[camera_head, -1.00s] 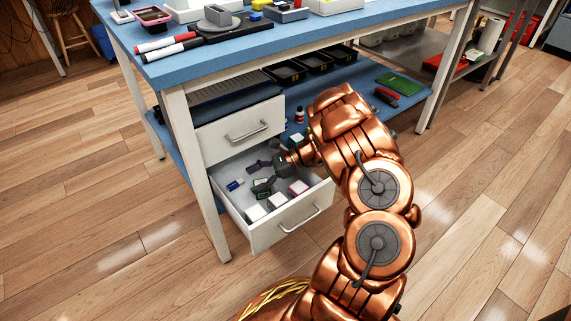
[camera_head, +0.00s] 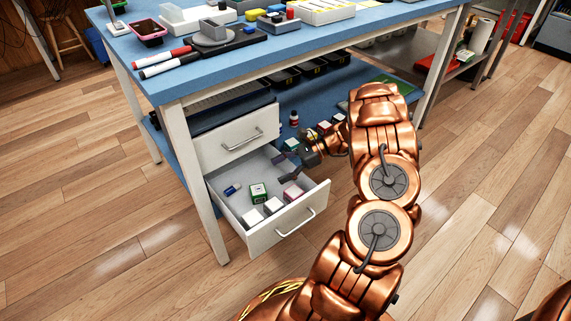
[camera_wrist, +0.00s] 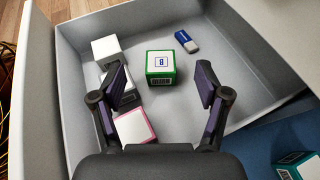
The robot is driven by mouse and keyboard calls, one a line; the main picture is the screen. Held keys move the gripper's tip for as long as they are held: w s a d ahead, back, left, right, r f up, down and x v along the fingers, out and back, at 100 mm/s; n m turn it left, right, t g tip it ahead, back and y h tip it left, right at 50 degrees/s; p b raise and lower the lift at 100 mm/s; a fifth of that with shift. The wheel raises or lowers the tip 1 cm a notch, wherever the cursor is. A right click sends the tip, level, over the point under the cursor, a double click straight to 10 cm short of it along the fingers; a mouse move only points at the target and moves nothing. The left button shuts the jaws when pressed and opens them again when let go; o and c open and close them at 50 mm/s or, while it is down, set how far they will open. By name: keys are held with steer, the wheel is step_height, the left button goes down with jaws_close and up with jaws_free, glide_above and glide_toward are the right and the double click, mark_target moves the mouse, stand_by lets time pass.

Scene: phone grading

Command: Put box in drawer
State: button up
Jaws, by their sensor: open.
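The lower drawer (camera_head: 268,242) is pulled open. In it lies a green box with a white top (camera_head: 258,193), also seen in the wrist view (camera_wrist: 160,66), resting on the drawer floor. My gripper (camera_head: 283,168) is open and empty at the drawer's right side. In the wrist view my gripper's fingers (camera_wrist: 163,88) are spread apart, with the green box beyond the tips and between them, not touched. White boxes (camera_wrist: 106,48) and a pink-and-white box (camera_wrist: 133,128) lie to the left in the wrist view. Which box the task means is not shown.
A blue-and-white item (camera_wrist: 187,41) lies near the drawer's back. The shut upper drawer (camera_head: 236,138) is above. A teal box (camera_wrist: 297,166) and other small boxes sit outside on the blue lower shelf (camera_head: 320,105).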

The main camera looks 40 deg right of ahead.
steer(key=s+a+r+n+g+h, duration=0.3)
steer(key=s+a+r+n+g, duration=0.25)
steer(key=a, duration=0.45)
steer(key=s+a+r+n+g+h, duration=0.3)
steer(key=s+a+r+n+g, duration=0.15)
steer(key=a+r, duration=0.4)
steer(key=s+a+r+n+h, duration=0.1)
steer(key=s+a+n+h, duration=0.2)
steer(key=s+a+n, duration=0.2)
steer(key=s+a+r+n+h, duration=0.1)
steer(key=s+a+n+h, duration=0.2)
steer(key=s+n, duration=0.5)
steer(key=shift+s+a+r+n, duration=0.25)
steer(key=shift+s+a, duration=0.6)
steer(key=shift+s, duration=1.45)
steer(key=shift+f, duration=0.1)
